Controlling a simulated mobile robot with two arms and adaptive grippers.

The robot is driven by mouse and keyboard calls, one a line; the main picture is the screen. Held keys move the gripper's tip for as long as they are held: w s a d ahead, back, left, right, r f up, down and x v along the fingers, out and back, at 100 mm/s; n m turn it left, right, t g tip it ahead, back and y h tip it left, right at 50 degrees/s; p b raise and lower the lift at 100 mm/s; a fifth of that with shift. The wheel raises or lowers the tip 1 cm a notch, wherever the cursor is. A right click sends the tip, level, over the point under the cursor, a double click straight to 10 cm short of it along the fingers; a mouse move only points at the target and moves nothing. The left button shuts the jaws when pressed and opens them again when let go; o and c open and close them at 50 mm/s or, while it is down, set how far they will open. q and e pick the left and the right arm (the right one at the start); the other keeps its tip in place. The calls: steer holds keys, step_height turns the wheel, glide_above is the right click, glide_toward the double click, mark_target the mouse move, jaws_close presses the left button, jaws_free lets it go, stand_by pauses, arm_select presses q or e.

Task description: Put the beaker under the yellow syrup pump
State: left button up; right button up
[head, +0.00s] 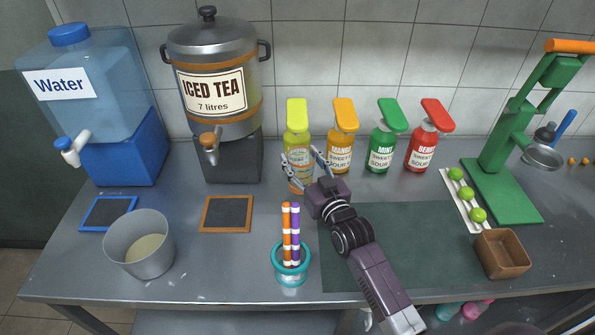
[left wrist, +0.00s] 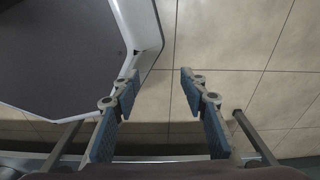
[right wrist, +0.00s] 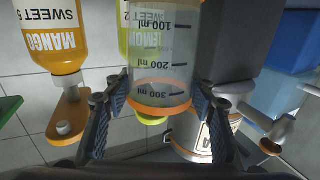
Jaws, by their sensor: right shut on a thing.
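The beaker (right wrist: 160,62) is clear with ml marks and an orange rim. My right gripper (head: 302,165) is shut on it, one finger on each side, near the rim in the right wrist view. The beaker is upright. The yellow syrup pump (head: 297,112) stands left of the orange mango bottle; the beaker is in front of its bottle in the head view. In the right wrist view the yellow pump head (right wrist: 152,119) shows behind the beaker's rim. Whether the beaker touches the table is unclear. My left gripper (left wrist: 160,95) is open and empty, away from the table.
Mango (head: 342,140), green mint (head: 384,140) and red berry (head: 424,140) bottles stand to the right. The iced tea dispenser (head: 228,110) stands left. A teal-rimmed cup (head: 291,275) with orange and purple sticks is near the front. The dark mat (head: 400,235) is largely clear.

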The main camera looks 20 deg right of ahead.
mark_target(296, 162)
steer(key=w, duration=0.2)
steer(key=shift+w+a+b, duration=0.1)
steer(key=shift+w+b, duration=0.2)
steer(key=shift+b, duration=0.1)
steer(key=shift+s+f+b, duration=0.1)
steer(key=shift+f+b, duration=0.4)
step_height(296, 162, down, 3)
steer(key=b, duration=0.2)
steer(key=shift+r+b, duration=0.2)
steer(key=shift+b, duration=0.2)
arm_select(q)
steer(key=f, duration=0.3)
steer(key=s+f, duration=0.1)
steer(key=f, duration=0.1)
steer(key=shift+a+f, duration=0.15)
steer(key=shift+a, duration=0.1)
arm_select(e)
steer(key=shift+r, duration=0.1)
steer(key=o, duration=1.7)
steer(key=shift+o, duration=0.2)
